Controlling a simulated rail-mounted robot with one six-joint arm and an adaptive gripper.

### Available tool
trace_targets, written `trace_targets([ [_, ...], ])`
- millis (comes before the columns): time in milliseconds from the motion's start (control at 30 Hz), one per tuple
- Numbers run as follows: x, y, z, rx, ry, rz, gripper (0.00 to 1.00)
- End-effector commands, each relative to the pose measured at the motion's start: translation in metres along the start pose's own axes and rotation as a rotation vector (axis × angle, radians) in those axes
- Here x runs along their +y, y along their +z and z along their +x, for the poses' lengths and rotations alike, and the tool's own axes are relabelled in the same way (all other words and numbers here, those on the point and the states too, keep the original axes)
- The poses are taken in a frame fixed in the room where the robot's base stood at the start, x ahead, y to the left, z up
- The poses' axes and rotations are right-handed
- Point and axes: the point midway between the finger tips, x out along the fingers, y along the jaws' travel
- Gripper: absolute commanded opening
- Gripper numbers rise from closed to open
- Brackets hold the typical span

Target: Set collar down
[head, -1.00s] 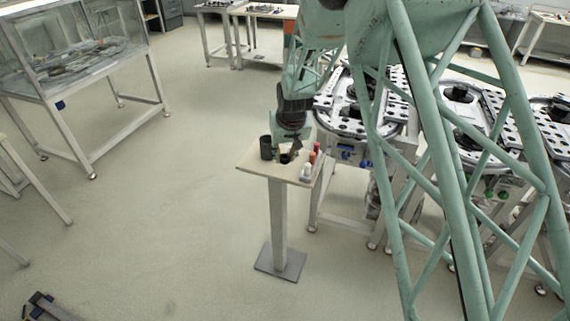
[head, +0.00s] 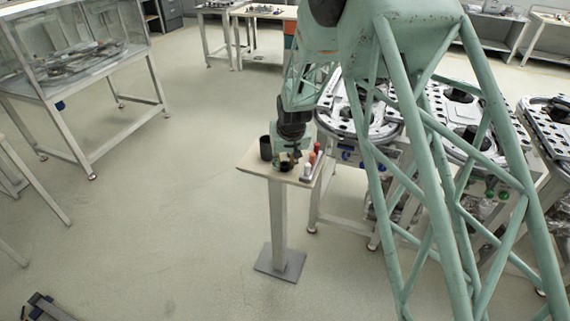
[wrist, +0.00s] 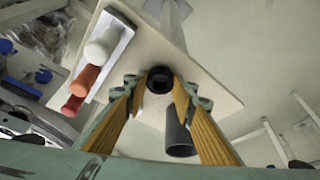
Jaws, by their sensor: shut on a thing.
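The collar (wrist: 159,80) is a small black ring with a dark hole, seen between my fingertips in the wrist view. My gripper (wrist: 157,88) is shut on it, with one yellow-padded finger on each side. In the head view my gripper (head: 290,157) is low over a small pedestal table (head: 262,171), and the dark collar (head: 285,165) shows at its fingertips. I cannot tell whether the collar touches the tabletop.
A dark cup (head: 266,147) stands on the table left of my gripper; it also shows in the wrist view (wrist: 179,138). A tray of white, orange and red bottles (wrist: 99,48) stands on the other side. Track tables (head: 355,112) are at the right.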

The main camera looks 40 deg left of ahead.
Motion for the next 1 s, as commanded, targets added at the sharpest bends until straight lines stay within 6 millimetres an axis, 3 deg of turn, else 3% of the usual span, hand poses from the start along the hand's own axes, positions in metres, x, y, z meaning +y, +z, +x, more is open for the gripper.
trace_targets([
  [233,0.0000,0.0010,0.0027,0.000,0.000,0.000,0.12],
  [267,0.0000,0.0013,0.0030,0.000,0.000,0.000,0.25],
  [400,0.0000,0.0011,0.0024,0.000,0.000,0.000,0.38],
  [1000,0.0000,-0.0004,-0.0058,0.000,0.000,0.000,0.38],
])
